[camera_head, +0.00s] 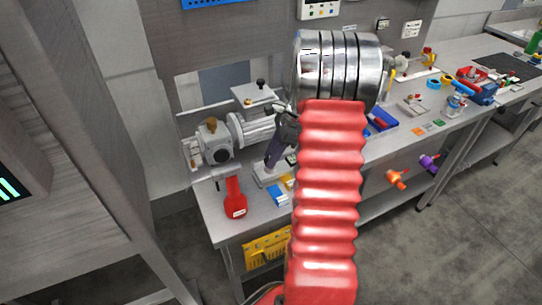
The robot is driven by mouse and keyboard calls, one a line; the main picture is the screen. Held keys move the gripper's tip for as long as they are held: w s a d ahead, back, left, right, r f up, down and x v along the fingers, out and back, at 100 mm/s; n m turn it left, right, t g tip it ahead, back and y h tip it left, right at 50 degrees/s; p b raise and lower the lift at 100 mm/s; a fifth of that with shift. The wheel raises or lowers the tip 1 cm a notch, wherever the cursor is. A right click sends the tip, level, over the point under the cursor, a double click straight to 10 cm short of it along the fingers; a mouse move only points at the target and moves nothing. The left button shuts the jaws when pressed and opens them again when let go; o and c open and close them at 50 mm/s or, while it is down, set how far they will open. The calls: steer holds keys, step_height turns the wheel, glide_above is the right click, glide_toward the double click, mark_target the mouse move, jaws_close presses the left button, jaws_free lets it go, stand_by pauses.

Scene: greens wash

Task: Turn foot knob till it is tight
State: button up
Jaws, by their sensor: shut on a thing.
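My gripper (277,152) shows as a dark shape just left of my red arm. It points down at a small grey base (266,176) on the metal bench. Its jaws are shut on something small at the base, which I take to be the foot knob. The knob is too small and covered to make out, and I cannot tell how tight it is. My red ribbed arm and its silver wrist hide the area to the right.
A grey motor machine (213,142) stands left of my gripper, below a metal plate (252,95) with a black knob. A red tool (235,198) lies near the bench's front left edge. A blue tray (382,123) and several small parts lie to the right.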

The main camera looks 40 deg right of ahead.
steer(key=o, duration=1)
steer(key=shift+o, duration=0.2)
steer(key=v, duration=1.3)
steer(key=shift+r, duration=0.35)
steer(key=shift+d, duration=0.1)
